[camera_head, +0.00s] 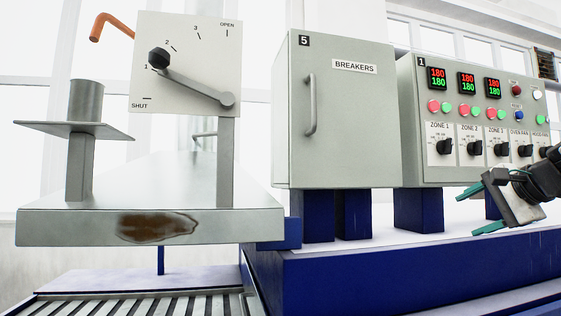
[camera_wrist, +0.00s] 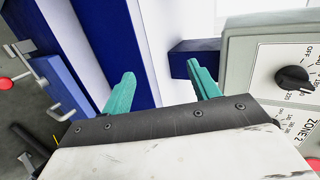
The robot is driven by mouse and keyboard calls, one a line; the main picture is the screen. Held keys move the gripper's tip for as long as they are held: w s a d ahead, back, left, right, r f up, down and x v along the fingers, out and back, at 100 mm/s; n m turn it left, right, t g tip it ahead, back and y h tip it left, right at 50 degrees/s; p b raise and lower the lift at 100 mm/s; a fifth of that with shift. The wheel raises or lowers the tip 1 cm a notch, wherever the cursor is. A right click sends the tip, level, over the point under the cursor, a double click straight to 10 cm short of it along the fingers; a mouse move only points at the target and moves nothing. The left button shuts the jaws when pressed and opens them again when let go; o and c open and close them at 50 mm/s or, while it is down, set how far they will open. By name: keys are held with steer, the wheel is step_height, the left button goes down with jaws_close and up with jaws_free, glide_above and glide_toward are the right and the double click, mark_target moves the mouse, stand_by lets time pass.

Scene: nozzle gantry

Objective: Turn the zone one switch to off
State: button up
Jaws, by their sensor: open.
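The zone 1 switch (camera_head: 444,147) is a black rotary knob on a white plate under the "ZONE 1" label. It is the leftmost knob on the grey control panel. In the wrist view a black knob (camera_wrist: 292,78) stands near the panel corner, beside the "ZONE 2" plate, and appears to be the zone 1 switch. Its exact setting is too small to read surely. My gripper (camera_head: 467,213), with green fingers, is open and empty, below and right of the switch in the head view. In the wrist view (camera_wrist: 160,70) the fingers are apart, left of the panel, touching nothing.
The control panel (camera_head: 430,179) also carries zone 2 (camera_head: 474,147) and zone 3 (camera_head: 501,148) knobs, close together, with buttons and displays above. The breakers cabinet (camera_head: 338,130) stands left of it. Blue supports (camera_head: 419,211) hold the panel above a white ledge. A lever gauge (camera_head: 188,65) stands far left.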

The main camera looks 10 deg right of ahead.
steer(key=d+r+m+t+h, duration=0.1)
steer(key=d+r+m+t, duration=0.1)
steer(key=d+r, duration=0.35)
steer(key=m+t, duration=0.2)
steer(key=t, duration=0.1)
glide_toward(451, 145)
steer(key=w, duration=0.9)
steer(key=shift+w+a+f, duration=0.15)
steer(key=shift+a, duration=0.05)
steer(key=c, duration=1)
